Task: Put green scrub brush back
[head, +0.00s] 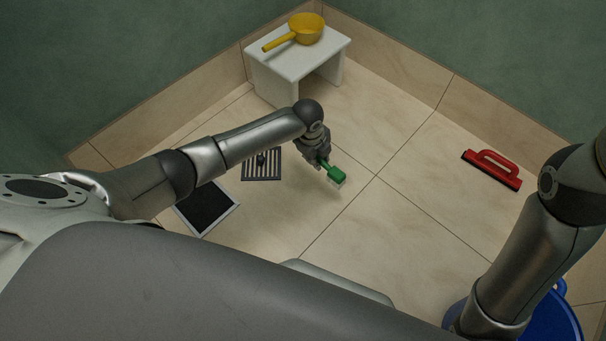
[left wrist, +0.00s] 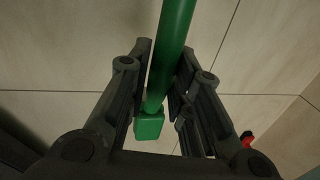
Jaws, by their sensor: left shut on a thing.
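The green scrub brush (head: 336,175) shows in the head view near the middle of the floor, its green head outward and pale bristles facing down. My left gripper (head: 320,158) is shut on its handle. In the left wrist view the green handle (left wrist: 173,45) runs between the two fingers of my left gripper (left wrist: 163,70), with the green block of the head (left wrist: 149,126) beyond them. I cannot tell whether the bristles touch the floor. My right arm is at the right edge of the head view; its gripper does not show.
A white stool (head: 290,65) with a yellow ladle (head: 306,29) stands in the far corner. A striped grate (head: 273,172) and a dark white-edged panel (head: 207,208) lie left. A red-handled squeegee (head: 492,170) lies right; a blue bucket (head: 560,318) is lower right.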

